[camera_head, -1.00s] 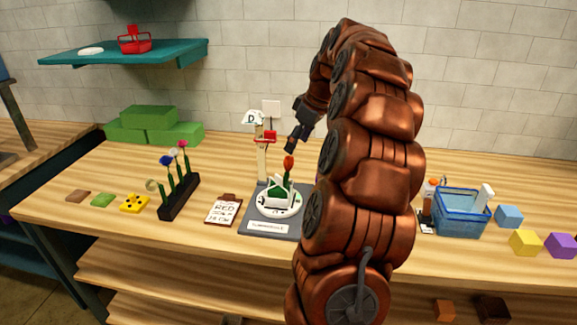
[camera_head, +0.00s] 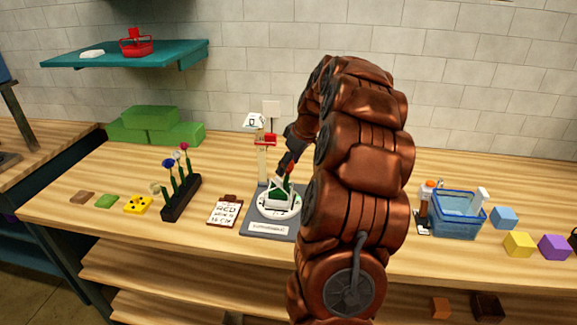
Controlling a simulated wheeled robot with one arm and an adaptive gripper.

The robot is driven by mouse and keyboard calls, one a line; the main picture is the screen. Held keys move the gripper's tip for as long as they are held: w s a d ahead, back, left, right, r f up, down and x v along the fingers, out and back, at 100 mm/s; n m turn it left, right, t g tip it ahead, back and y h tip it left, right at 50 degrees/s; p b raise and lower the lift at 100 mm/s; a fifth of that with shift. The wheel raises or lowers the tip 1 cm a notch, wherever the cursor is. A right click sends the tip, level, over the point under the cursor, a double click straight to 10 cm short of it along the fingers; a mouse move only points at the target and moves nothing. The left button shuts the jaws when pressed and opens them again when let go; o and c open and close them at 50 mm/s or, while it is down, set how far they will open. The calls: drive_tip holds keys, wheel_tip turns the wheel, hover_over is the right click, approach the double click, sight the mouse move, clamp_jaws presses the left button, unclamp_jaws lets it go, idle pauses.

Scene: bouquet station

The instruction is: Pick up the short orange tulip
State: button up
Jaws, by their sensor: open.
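The orange tulip (camera_head: 288,181) stands upright in a small white holder (camera_head: 279,201) with green inside, on a round white dial on a grey base. Only a little of its orange head shows. My gripper (camera_head: 285,167) is open at the tulip's head and covers much of it. Whether its fingers touch the flower cannot be told.
A black rack (camera_head: 181,198) with several flowers stands left of a clipboard (camera_head: 225,211). A post with a red part (camera_head: 265,140) rises just behind the holder. A blue basket (camera_head: 457,214) stands right of my arm. Green blocks (camera_head: 153,124) lie at the back left.

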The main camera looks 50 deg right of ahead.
drive_tip(key=c, duration=0.9)
drive_tip(key=shift+r, duration=0.1)
drive_tip(key=shift+w+r+b+v, duration=0.15)
drive_tip(key=shift+b+v, duration=0.3)
drive_tip(key=shift+v, duration=0.6)
drive_tip(key=shift+w+b+v, duration=0.3)
drive_tip(key=shift+b+v, duration=0.15)
drive_tip(key=shift+v, duration=0.6)
drive_tip(key=shift+w+r+b+v, duration=0.15)
drive_tip(key=shift+b+v, duration=0.3)
drive_tip(key=shift+v, duration=0.55)
drive_tip(key=shift+s+d+r, duration=0.1)
drive_tip(key=shift+d+r, duration=0.05)
drive_tip(key=s+d+b, duration=0.3)
drive_tip(key=s+b, duration=0.1)
drive_tip(key=s, duration=0.9)
drive_tip(key=shift+s, duration=0.3)
drive_tip(key=shift+r, duration=0.1)
